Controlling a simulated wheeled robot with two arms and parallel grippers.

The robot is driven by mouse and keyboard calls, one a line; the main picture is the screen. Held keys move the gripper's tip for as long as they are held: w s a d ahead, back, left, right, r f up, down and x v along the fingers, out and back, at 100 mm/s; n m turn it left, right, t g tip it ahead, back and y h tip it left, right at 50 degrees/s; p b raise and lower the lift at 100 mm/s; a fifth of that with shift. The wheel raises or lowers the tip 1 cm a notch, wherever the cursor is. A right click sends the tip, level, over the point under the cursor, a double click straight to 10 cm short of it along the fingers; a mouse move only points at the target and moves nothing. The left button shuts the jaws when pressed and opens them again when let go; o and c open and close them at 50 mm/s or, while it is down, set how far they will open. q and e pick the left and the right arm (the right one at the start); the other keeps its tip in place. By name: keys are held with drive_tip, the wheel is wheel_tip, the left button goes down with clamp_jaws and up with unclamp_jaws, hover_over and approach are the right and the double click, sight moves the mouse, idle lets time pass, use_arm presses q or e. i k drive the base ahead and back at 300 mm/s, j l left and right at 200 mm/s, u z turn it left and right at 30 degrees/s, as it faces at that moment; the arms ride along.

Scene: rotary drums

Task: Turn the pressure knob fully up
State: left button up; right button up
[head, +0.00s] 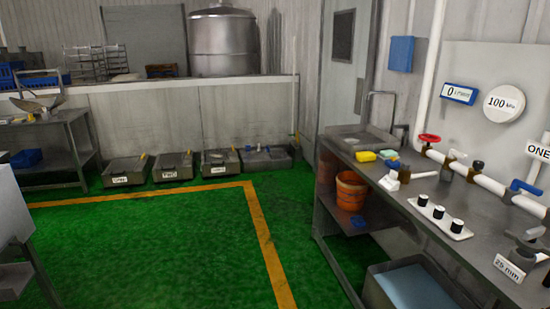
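No knob carries a readable pressure label, so I cannot tell which one is the pressure knob. A white plate (447,226) with three black-and-white cylinders, which may be knobs, lies on the right-hand metal bench (400,190). A white pipe (490,183) along the back of the bench carries a red handwheel (430,138), a dark brown fitting (476,171) and a blue handle (526,187). A round white dial (504,103) reading "100 kPa" is on the wall above. Neither of my grippers is in view.
A blue-framed display (459,93) reads 0. A sign (509,268) reading "25 mm" stands at the bench's front right. A yellow sponge (366,156) lies by the sink. An orange bucket (351,190) sits on the lower shelf. The green floor (180,250) is clear.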

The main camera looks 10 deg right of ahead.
sight(477, 165)
drive_tip(key=i+z, duration=0.2)
drive_tip(key=i, duration=0.3)
drive_tip(key=i+j+z, duration=0.25)
drive_tip(key=i, duration=0.25)
drive_tip(key=i+j+z, duration=0.2)
drive_tip(key=i, duration=0.25)
drive_tip(key=i+j+z, duration=0.25)
drive_tip(key=i, duration=0.2)
